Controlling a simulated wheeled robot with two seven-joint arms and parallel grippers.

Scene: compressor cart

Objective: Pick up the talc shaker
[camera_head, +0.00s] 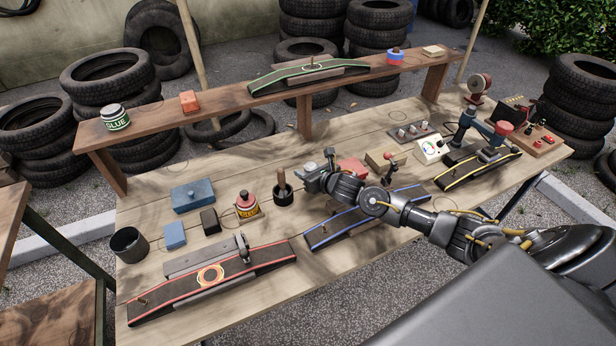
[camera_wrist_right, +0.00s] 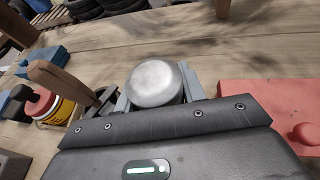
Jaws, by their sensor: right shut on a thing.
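The talc shaker appears as a pale grey round top (camera_wrist_right: 155,82) between the fingers of my right gripper (camera_wrist_right: 154,92) in the right wrist view. Its sides are mostly hidden by the gripper. In the head view the shaker's small grey top (camera_head: 310,167) shows at the end of my right gripper (camera_head: 318,174), over the middle of the bench. The right gripper is shut on it. I cannot tell whether its base touches the bench. My left gripper is not in view.
A dark pot with a wooden-handled brush (camera_head: 283,190) stands just left of the gripper, with a red-and-yellow bottle (camera_head: 247,205) beyond it. A red block (camera_head: 351,168) lies close on the right. A blue-edged strip (camera_head: 350,222) lies in front. A raised shelf (camera_head: 235,98) runs along the back.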

